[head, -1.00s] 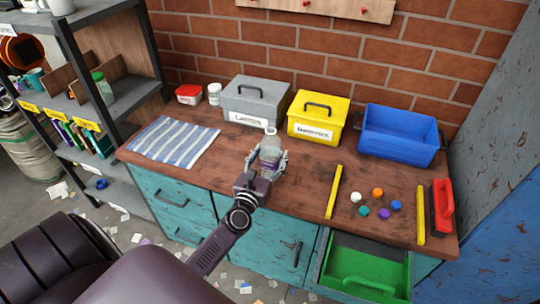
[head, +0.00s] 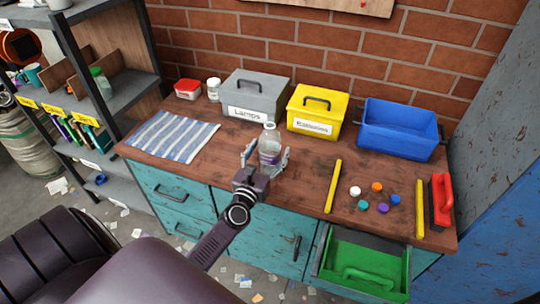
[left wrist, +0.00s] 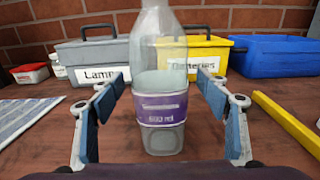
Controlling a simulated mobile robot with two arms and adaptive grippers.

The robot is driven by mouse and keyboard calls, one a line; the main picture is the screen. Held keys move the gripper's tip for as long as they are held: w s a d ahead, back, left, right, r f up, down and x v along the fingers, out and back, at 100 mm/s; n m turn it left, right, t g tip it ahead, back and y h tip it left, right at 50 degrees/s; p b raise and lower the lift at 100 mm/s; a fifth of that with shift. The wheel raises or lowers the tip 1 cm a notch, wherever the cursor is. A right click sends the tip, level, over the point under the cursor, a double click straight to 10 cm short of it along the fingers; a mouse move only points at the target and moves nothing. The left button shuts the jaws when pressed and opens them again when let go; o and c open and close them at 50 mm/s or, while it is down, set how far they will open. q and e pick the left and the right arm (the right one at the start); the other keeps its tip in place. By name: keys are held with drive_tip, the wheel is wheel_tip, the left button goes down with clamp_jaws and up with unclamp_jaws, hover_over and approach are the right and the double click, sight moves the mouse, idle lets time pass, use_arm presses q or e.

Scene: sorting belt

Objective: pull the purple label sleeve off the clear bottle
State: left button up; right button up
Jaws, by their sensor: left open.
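The clear bottle (head: 270,146) stands upright on the wooden workbench, near its front edge. In the left wrist view the bottle (left wrist: 158,55) has a purple label sleeve (left wrist: 162,107) around its lower half, with clear bottle showing above and below it. In the head view the sleeve is small and partly hidden by my gripper. My left gripper (head: 266,158) is open, with one finger on each side of the bottle. The left wrist view shows a gap between each finger and the sleeve. My right gripper does not show.
Behind the bottle stand a grey "Lamps" box (head: 251,91), a yellow "Batteries" box (head: 316,106) and a blue bin (head: 400,128). A striped cloth (head: 172,137) lies to the left. A yellow bar (head: 333,186) lies to the right. A green-lined drawer (head: 365,262) is open below.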

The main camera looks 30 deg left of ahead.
use_arm(q)
drive_tip(key=v, duration=1.1)
drive_tip(key=shift+s, duration=0.35)
